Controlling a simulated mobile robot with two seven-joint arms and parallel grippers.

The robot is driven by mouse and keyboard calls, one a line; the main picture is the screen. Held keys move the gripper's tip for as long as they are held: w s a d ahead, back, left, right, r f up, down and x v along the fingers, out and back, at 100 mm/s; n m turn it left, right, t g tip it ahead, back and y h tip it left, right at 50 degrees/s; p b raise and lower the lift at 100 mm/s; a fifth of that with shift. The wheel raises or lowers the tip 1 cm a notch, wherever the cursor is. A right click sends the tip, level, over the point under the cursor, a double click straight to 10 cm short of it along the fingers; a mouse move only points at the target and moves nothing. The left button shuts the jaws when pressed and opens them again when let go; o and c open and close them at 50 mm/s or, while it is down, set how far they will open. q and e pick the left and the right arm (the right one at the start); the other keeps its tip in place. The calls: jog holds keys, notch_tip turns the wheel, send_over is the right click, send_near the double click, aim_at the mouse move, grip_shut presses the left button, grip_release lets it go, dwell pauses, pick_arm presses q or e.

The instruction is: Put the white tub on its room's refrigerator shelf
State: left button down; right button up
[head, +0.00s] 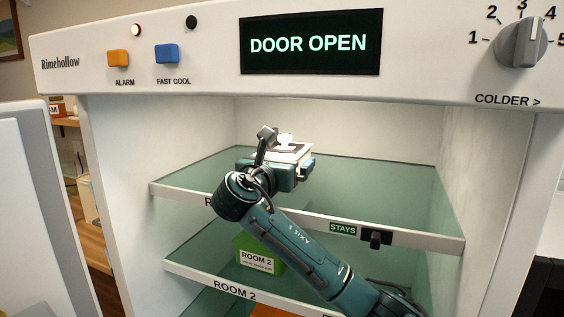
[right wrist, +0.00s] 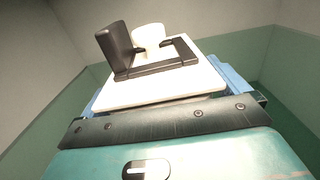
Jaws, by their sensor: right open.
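The white tub (head: 286,139) is small and mostly hidden behind my right gripper in the head view. It also shows in the right wrist view (right wrist: 150,36), between the two dark fingers. My right gripper (right wrist: 152,50) reaches into the refrigerator over the upper shelf (head: 400,190), and it also shows in the head view (head: 278,146). Its fingers stand open around the tub. I cannot tell whether the tub's base touches the shelf. The upper shelf's room label is covered by my arm except for an "R". The lower shelf (head: 195,279) is labelled "ROOM 2". My left gripper is out of view.
A green "ROOM 2" box (head: 258,262) sits on the lower shelf, with something orange (head: 270,311) below. The upper shelf's front edge carries a "STAYS" tag (head: 343,229) and a black slider (head: 376,238). The panel display (head: 310,42) reads "DOOR OPEN". The upper shelf's right side is clear.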

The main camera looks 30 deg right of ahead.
jog(key=shift+s+a+r, duration=0.1)
jog(key=b+v, duration=0.2)
jog(key=v, duration=0.9)
jog(key=shift+s+a, duration=0.25)
jog(key=shift+a, duration=0.05)
